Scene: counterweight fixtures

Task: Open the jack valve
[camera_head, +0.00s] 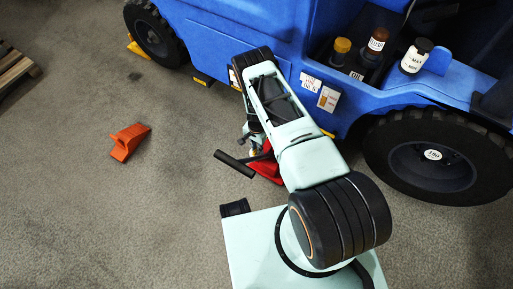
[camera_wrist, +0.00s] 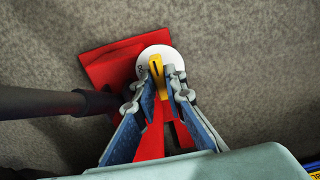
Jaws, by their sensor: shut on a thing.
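The red jack (camera_head: 267,171) stands on the floor beside the blue vehicle, partly hidden behind my arm in the head view. The wrist view shows its red body (camera_wrist: 110,62), a white round dial (camera_wrist: 173,58) with a small dark mark, and a yellow valve knob (camera_wrist: 156,66) on the dial. My gripper (camera_wrist: 161,82) reaches down over the dial, its two fingers shut on the yellow valve knob. The black jack handle (camera_head: 235,164) sticks out to the left and also shows in the wrist view (camera_wrist: 50,102).
The blue vehicle (camera_head: 208,38) fills the upper right, with a large black wheel (camera_head: 432,154) at the right. Bottles (camera_head: 376,44) stand in its recess. An orange wedge chock (camera_head: 128,141) lies on open floor at the left. A pallet (camera_head: 14,68) lies at the far left.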

